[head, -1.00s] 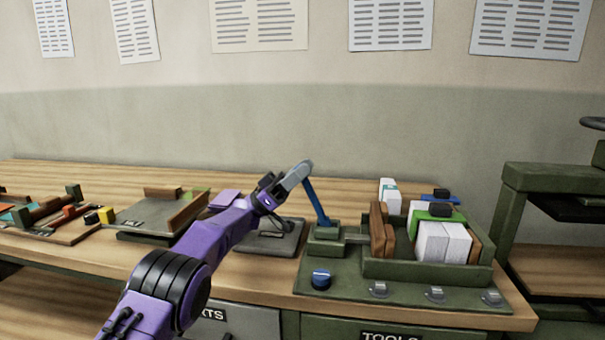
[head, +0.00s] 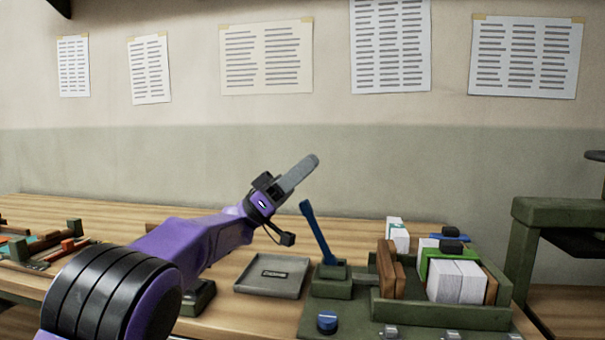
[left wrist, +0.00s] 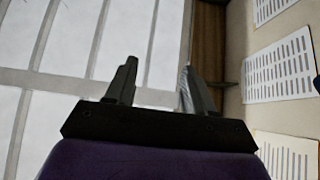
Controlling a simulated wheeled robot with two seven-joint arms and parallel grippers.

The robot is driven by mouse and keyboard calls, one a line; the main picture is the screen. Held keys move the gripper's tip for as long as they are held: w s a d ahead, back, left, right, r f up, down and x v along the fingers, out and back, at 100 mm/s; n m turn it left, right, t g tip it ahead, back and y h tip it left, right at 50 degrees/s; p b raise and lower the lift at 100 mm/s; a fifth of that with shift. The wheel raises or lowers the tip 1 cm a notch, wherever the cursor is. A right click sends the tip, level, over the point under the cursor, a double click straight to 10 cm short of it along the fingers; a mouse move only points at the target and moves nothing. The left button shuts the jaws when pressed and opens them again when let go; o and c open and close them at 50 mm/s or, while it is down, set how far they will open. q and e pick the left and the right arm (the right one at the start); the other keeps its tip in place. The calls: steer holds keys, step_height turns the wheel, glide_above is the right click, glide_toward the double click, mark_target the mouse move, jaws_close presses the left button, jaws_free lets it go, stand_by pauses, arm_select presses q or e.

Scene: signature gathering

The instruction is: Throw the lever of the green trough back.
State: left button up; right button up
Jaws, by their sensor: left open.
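The green trough (head: 440,313) stands at the right of the bench in the head view, with white blocks, brown boards and a green piece in it. Its blue lever (head: 318,235) rises from a green block at the trough's left end and leans a little to the left at the top. My left gripper (head: 305,168) is raised above and just left of the lever's top, apart from it, pointing up and right. In the left wrist view the two fingers (left wrist: 158,85) are spread with nothing between them. My right gripper is not in view.
A grey tray (head: 272,276) lies on the bench left of the lever. A blue knob (head: 327,321) sits in front of the lever's block. A green stand (head: 565,220) is at the far right. Papers hang on the wall behind.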

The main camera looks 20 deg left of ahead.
arm_select(q)
steer(key=s+d+r+b, duration=0.1)
steer(key=s+r, duration=0.1)
steer(key=s, duration=0.4)
steer(key=shift+s+d+r, duration=0.2)
steer(key=shift+d+r, duration=0.15)
steer(key=shift+r, duration=0.05)
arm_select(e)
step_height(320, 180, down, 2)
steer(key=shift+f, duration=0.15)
arm_select(q)
steer(key=shift+r, duration=0.1)
